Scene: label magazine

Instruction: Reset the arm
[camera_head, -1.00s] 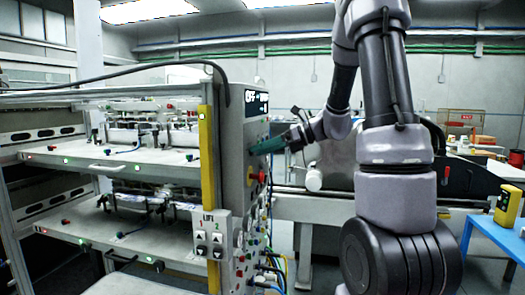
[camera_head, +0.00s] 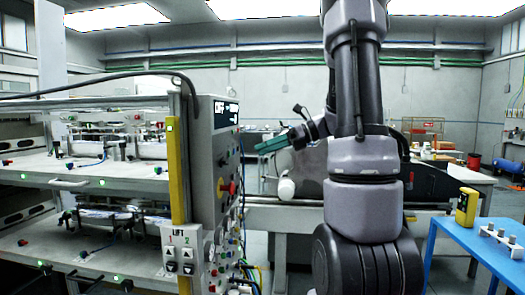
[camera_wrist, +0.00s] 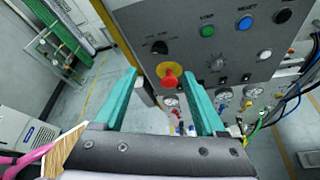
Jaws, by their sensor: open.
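My gripper (camera_head: 272,146) has teal fingers and shows in the head view just right of the grey control panel (camera_head: 213,150). In the wrist view the two fingers of my gripper (camera_wrist: 165,98) are spread apart with nothing between them. The panel (camera_wrist: 222,45) faces the wrist camera, and a red emergency knob on a yellow base (camera_wrist: 170,76) appears between the fingers, beyond them. Whether the fingers touch the panel cannot be told. Dark grey and light grey links of my arm fill the middle of the head view.
A shelved machine (camera_head: 80,183) with a yellow post (camera_head: 178,175) stands at left. A blue table (camera_head: 480,245) at right bears a yellow device (camera_head: 466,207). Cables (camera_wrist: 287,108) hang beside the panel. Grey floor (camera_head: 455,278) shows before the blue table.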

